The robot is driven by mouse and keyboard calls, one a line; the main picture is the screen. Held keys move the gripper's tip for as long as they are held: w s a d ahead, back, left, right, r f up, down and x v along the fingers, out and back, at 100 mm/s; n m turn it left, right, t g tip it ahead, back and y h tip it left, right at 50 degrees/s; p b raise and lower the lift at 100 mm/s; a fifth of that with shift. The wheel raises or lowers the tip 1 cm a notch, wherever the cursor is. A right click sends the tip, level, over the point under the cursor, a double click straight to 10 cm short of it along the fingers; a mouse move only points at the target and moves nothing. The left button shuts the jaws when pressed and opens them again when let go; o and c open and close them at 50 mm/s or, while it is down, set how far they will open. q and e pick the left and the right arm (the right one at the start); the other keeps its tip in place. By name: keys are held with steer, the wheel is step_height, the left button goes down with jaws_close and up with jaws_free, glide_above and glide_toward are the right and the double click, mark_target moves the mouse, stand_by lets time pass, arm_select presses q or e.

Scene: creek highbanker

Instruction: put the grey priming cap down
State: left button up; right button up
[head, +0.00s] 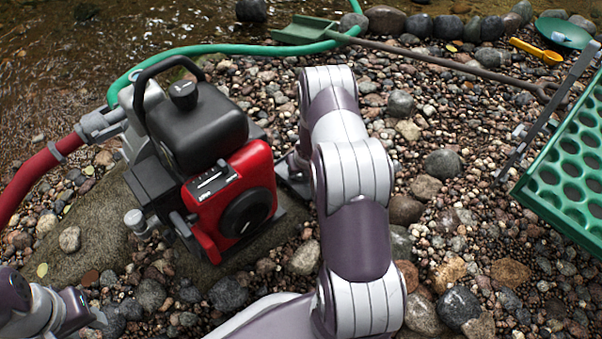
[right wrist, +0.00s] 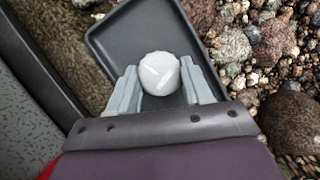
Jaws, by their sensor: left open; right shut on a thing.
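The grey priming cap (right wrist: 160,73) is round, with a pale bar-shaped mark on its top. In the right wrist view it sits between the two fingers of my right gripper (right wrist: 162,88), which is shut on it. A dark shallow tray (right wrist: 118,34) lies behind and under the cap; I cannot tell whether the cap touches it. In the head view my right arm hides the cap and most of the right gripper, to the right of the pump. My left gripper (head: 92,314) is open at the lower left corner, in front of the pump, partly cut off by the frame.
The red and black motor pump (head: 235,190) stands on a flat rock (head: 85,225). A red hose (head: 35,178) and a green hose (head: 230,48) join it. A green perforated tray (head: 575,165) is at right. A long-handled shovel (head: 305,30) lies behind. Pebbles cover the ground.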

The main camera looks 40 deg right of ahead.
steer(key=o, duration=1.1)
steer(key=shift+r, duration=0.25)
steer(key=p+v, duration=0.5)
steer(key=v, duration=0.6)
steer(key=shift+s+r, duration=0.3)
steer(key=shift+a, duration=0.1)
